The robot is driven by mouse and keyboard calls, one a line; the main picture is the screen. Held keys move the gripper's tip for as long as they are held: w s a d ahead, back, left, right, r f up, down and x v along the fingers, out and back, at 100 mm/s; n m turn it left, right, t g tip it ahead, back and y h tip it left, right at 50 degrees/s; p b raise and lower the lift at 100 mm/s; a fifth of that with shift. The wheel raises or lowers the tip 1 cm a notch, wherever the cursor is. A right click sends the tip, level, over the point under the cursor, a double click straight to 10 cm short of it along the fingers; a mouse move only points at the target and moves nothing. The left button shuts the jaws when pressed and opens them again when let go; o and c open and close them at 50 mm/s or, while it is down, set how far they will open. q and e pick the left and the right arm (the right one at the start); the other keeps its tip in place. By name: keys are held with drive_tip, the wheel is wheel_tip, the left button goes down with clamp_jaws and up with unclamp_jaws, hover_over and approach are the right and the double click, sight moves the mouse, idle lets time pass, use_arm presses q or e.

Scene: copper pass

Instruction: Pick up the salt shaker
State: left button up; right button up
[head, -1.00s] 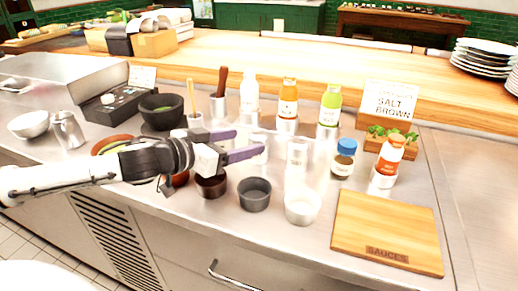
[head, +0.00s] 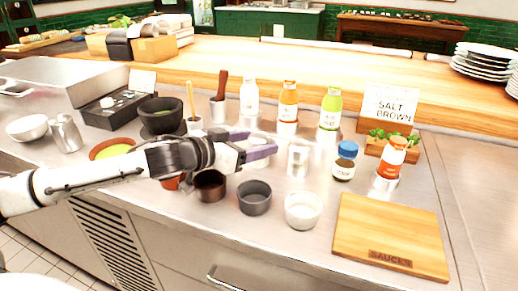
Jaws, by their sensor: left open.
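My left gripper (head: 262,145) reaches in from the left over the steel counter, its purple fingers open and pointing right. A pale shaker-like container (head: 263,135) shows at the fingers, partly hidden by them; I cannot tell whether it is between or behind them. A silvery cylindrical shaker (head: 298,158) stands upright just right of the fingertips, apart from them. No label on either can be read, so I cannot tell which is the salt shaker. My right gripper is not in view.
Dark cups (head: 255,197) and a white cup (head: 303,209) stand in front. A blue-lidded jar (head: 345,161), an orange-red bottle (head: 391,158) and a wooden board (head: 390,238) are to the right. Sauce bottles (head: 288,101) stand behind. A dark mortar (head: 161,115) is at left.

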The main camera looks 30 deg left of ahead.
use_arm(q)
drive_tip(key=c, duration=1.2)
